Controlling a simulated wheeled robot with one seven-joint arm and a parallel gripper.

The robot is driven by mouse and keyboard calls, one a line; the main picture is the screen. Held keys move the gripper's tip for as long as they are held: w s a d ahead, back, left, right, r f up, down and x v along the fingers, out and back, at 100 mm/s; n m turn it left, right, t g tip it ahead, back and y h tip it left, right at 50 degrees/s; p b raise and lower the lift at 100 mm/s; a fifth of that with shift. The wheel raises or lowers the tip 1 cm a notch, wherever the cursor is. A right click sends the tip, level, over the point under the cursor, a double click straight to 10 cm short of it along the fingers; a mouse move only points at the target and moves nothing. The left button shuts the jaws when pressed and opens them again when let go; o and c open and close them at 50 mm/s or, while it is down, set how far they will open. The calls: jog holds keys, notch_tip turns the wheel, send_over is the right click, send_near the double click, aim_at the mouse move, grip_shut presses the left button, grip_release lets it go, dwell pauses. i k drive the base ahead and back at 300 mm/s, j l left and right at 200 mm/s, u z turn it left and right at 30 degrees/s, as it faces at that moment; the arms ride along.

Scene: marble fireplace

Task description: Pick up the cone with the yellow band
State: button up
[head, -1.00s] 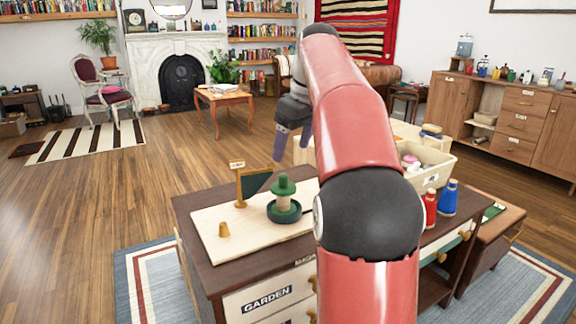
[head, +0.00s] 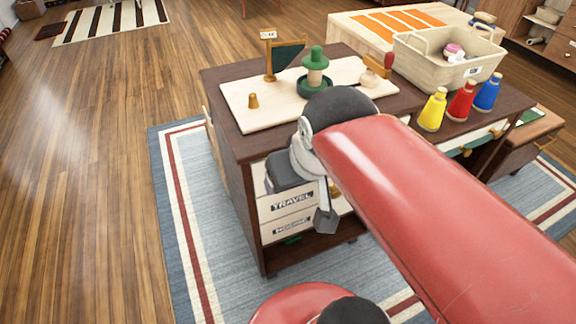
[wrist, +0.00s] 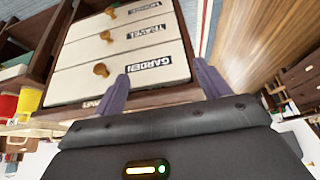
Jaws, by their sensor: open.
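Three cone-shaped pieces stand upright in a row at the right of the dark desk: a yellow cone (head: 433,110), a red cone (head: 461,103) and a blue cone (head: 487,93). I cannot make out clearly which one carries a yellow band. In the wrist view the yellow cone (wrist: 30,102) and red cone (wrist: 8,106) show at the left edge. My gripper (wrist: 160,88) is open and empty, its two purple fingers apart before the labelled drawer fronts (wrist: 120,75).
A cream bin (head: 430,70) stands behind the cones. Wooden floor at the left is clear.

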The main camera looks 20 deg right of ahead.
aim_at(430, 121)
jog(key=z, duration=1.6)
jog(key=i+l+u, duration=0.35)
jog(key=l+u, duration=0.2)
jog(key=l, duration=0.15)
jog(key=i+l+u, duration=0.1)
jog(key=l+u, duration=0.15)
jog(key=l, duration=0.15)
jog(key=l+u, duration=0.25)
jog(key=l, duration=0.2)
jog(key=i, duration=0.05)
